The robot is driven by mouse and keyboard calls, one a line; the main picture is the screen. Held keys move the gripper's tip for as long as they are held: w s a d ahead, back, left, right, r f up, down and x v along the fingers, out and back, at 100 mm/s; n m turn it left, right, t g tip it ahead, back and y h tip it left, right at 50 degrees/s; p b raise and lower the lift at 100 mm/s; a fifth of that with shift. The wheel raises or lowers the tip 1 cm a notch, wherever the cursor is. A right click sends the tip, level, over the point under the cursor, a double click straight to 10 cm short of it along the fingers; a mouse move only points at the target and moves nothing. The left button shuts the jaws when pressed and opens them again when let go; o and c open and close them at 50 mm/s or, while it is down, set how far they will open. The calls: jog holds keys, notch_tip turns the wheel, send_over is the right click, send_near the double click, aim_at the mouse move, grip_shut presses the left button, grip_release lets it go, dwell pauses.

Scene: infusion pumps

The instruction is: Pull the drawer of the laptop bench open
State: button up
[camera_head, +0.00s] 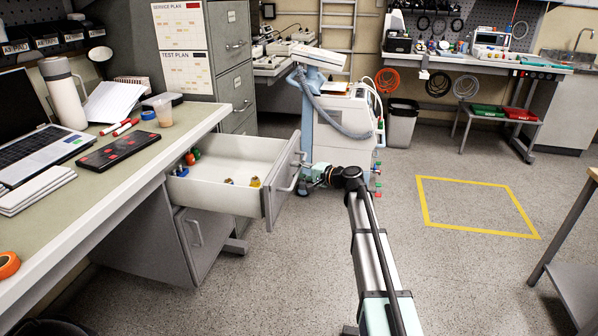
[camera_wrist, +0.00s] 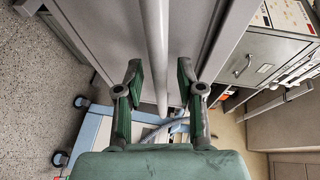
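The laptop bench (camera_head: 150,150) is at the left in the head view. Its drawer (camera_head: 222,190) is pulled out, with its white inside showing and a few small coloured items in it. The grey drawer front (camera_head: 275,193) carries a bar handle (camera_head: 297,172). My gripper (camera_head: 310,174) is at the handle, partly hidden by my arm. In the wrist view the handle bar (camera_wrist: 157,50) runs between the two fingers of my gripper (camera_wrist: 158,85). The fingers are spread, with a gap on each side of the bar.
A grey cabinet door (camera_head: 195,235) below the drawer is slightly ajar. A white wheeled machine (camera_head: 345,125) stands just behind my gripper. A grey filing cabinet (camera_head: 230,60) is at the back left. Floor around the yellow outline (camera_head: 480,233) is clear.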

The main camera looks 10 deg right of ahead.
jog(key=v, duration=1.2)
jog(key=s+a+f+n+g+h+p, duration=0.15)
jog(key=s+f+g+h+p, duration=0.3)
jog(key=s+f, duration=1)
jog(key=s+f+n+g+h+p, duration=0.25)
jog(key=s+f+g+p, duration=0.2)
jog(key=s+f, duration=1)
jog(key=s+f+n+g+h+p, duration=0.1)
jog(key=s+g+p, duration=0.3)
jog(key=s, duration=1.4)
jog(key=s+f+n+g+h+p, duration=0.2)
jog(key=s+p, duration=0.6)
jog(key=s, duration=1)
jog(key=g+h, duration=0.1)
jog(key=g, duration=0.1)
jog(key=shift+a+f+n+g+h+p, duration=0.25)
jog(key=shift+a+n+g+h+p, duration=0.05)
jog(key=shift+a+h, duration=0.1)
